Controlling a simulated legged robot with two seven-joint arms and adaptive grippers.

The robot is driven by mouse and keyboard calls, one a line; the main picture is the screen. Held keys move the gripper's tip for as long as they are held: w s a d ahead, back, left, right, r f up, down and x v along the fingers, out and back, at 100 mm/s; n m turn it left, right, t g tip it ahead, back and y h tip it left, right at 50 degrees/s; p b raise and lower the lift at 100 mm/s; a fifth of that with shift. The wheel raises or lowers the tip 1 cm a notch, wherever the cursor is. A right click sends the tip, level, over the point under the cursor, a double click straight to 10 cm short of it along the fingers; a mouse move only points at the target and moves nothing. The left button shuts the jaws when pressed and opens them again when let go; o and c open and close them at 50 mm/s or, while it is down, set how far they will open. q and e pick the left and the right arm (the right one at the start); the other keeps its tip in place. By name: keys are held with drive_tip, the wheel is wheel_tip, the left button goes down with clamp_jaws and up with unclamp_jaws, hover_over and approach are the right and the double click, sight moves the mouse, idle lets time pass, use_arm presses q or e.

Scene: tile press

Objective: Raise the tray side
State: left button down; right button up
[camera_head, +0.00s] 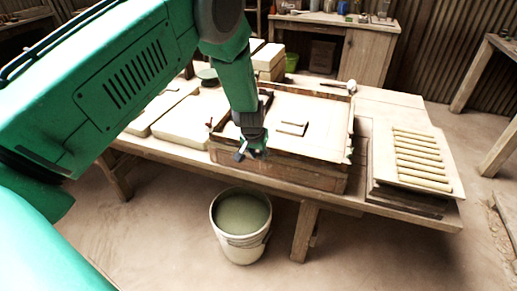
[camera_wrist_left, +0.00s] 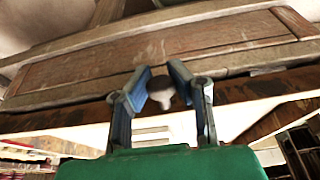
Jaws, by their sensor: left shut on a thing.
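The wooden tray (camera_head: 311,118) sits on a brown box-like base on the table, with a pale flat surface inside it and a small rectangular piece (camera_head: 293,127) on top. My left gripper (camera_head: 255,153) is at the tray's front edge, left of its middle. In the left wrist view my left gripper (camera_wrist_left: 160,80) is shut on a small rounded grey-brown knob (camera_wrist_left: 161,91). A long framed wooden side board (camera_wrist_left: 165,50) lies just beyond the fingers. Whether the knob is fixed to this board is hidden. My right gripper is not in view.
A bucket of greenish liquid (camera_head: 241,215) stands on the floor before the table. Pale slabs (camera_head: 190,116) lie left of the tray. A board with several pale rods (camera_head: 421,160) lies at the right. A workbench (camera_head: 345,42) stands behind.

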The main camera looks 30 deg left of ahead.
use_arm(q)
drive_tip(key=shift+w+a+r+g, duration=0.1)
drive_tip(key=shift+w+r+g, duration=0.3)
drive_tip(key=shift+g, duration=0.2)
drive_tip(key=shift+w+r+g+h+b, duration=0.2)
drive_tip(key=shift+g+h+b, duration=0.2)
drive_tip(key=shift+g, duration=0.4)
drive_tip(key=shift+r+g, duration=0.15)
drive_tip(key=shift+g, duration=0.25)
drive_tip(key=shift+w+a, duration=0.1)
drive_tip(key=c, duration=1.4)
unclamp_jaws()
drive_tip(key=shift+o, duration=0.2)
wheel_tip(320, 180, up, 12)
